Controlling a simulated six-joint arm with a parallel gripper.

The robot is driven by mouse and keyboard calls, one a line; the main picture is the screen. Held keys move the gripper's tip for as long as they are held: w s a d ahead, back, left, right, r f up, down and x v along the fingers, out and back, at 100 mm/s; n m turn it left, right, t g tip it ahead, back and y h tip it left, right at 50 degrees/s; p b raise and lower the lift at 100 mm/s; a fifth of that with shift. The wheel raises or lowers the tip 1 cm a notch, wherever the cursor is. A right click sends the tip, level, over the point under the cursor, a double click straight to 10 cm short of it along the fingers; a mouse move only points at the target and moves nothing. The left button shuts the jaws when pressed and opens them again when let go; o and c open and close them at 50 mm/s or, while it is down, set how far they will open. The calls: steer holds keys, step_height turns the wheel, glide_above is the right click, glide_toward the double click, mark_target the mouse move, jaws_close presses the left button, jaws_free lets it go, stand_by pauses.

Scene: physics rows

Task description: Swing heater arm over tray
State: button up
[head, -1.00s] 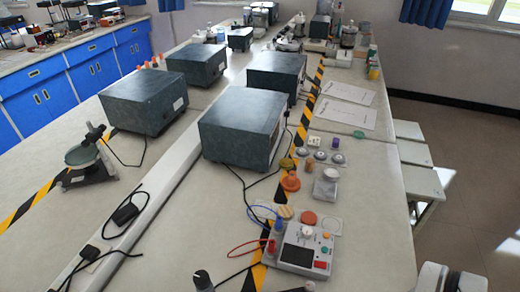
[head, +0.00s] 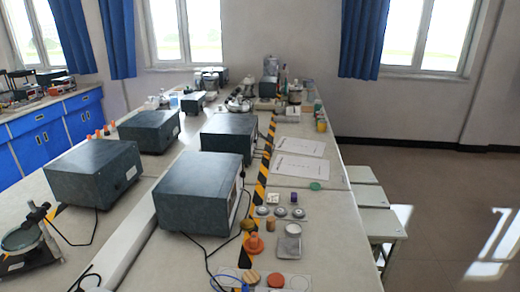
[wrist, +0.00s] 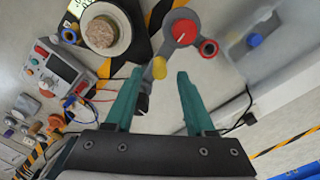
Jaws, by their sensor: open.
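My gripper (wrist: 159,76) shows in the wrist view with its two teal fingers apart and nothing held between them. Just beyond the fingertips is a grey jointed piece with a red round knob (wrist: 184,32), a yellow tip (wrist: 159,68) and a red ring (wrist: 208,48). It looks like the heater arm, but I cannot be sure. The yellow tip lies close to the gap between the fingers; I cannot tell whether they touch. To its left, a brown round piece (wrist: 102,31) sits on a pale disc on a black base, possibly the tray. The head view does not show my gripper.
In the wrist view, a meter box (wrist: 55,72) with wires stands at left and a blue cap (wrist: 254,40) at right. In the head view, dark boxes (head: 198,190) line the bench. Stools (head: 378,222) stand right of it. Papers (head: 300,146) lie flat farther back.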

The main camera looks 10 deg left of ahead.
steer(key=shift+f, duration=1.9)
jaws_close()
